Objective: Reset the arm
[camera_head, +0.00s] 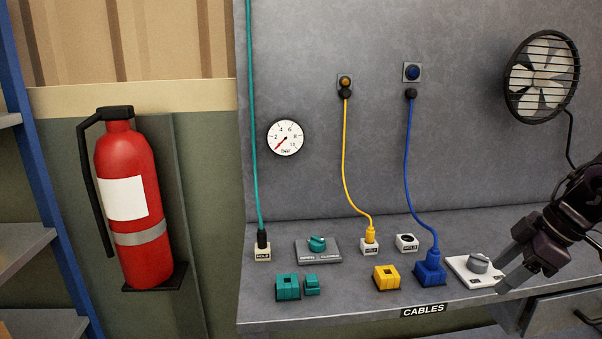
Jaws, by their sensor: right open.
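My right gripper (509,269) comes in from the right, above the bench's front right part. It is open, with its fingers pointing left and apart. Just left of its fingertips is a grey round knob (478,262) on a white plate (462,270); I cannot tell whether they touch. My left gripper is not in view.
A teal knob (317,243) sits on a grey plate. A fan (541,77) hangs at right; a fire extinguisher (132,200) stands left.

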